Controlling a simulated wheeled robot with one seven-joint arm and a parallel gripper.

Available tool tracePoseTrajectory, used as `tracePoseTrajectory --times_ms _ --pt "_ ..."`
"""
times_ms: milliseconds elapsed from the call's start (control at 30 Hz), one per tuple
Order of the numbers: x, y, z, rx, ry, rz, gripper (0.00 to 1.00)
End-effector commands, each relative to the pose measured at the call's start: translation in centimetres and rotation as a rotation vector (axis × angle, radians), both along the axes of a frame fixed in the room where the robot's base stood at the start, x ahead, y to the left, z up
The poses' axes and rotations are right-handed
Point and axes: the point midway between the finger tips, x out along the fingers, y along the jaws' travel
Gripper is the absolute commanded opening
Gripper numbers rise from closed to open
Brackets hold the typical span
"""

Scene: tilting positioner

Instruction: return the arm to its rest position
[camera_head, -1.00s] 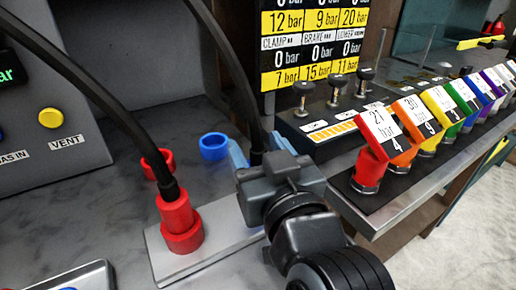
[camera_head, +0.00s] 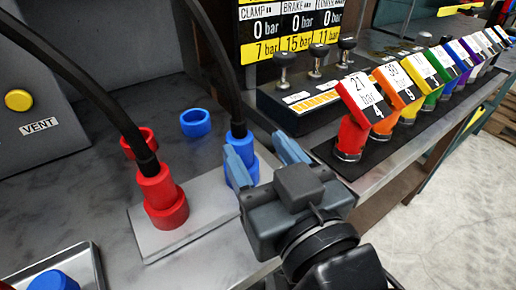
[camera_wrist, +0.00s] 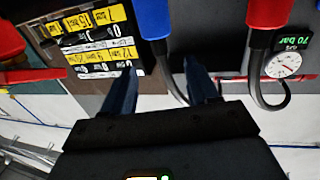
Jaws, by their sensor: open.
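My gripper (camera_head: 266,158) is in the head view, at the front edge of the grey bench. Its two blue fingers are apart with nothing between them. The blue hose coupling (camera_head: 240,168) stands just behind the left finger, seated on the light plate (camera_head: 148,238) and partly hidden by that finger. In the wrist view my gripper (camera_wrist: 163,85) also shows its fingers spread and empty, with the blue coupling (camera_wrist: 153,18) beyond them. The red hose coupling (camera_head: 164,197) stands on the same plate to the left, clear of my gripper.
A row of coloured numbered handles (camera_head: 362,105) stands at right. Black-knobbed valves (camera_head: 316,62) and a pressure display (camera_head: 290,25) are behind. Loose red (camera_head: 138,140) and blue (camera_head: 195,122) rings lie on the bench. A metal tray (camera_head: 85,262) is front left. Floor shows at right.

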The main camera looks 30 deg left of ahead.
Motion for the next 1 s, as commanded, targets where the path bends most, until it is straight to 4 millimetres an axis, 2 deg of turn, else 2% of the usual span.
tracePoseTrajectory --times_ms 333,467,567,767,1000 --pt "0.1 -0.1 -0.1 0.000 0.001 -0.004 0.59" --pt "0.4 -1.9 -1.6 -0.005 0.020 -0.048 0.59" --pt "0.6 -5.0 -3.9 -0.010 0.051 -0.122 0.59" --pt "-0.3 -13.1 -8.9 -0.020 0.110 -0.314 0.59" --pt "-4.1 -22.2 -13.0 -0.040 0.161 -0.528 0.59"
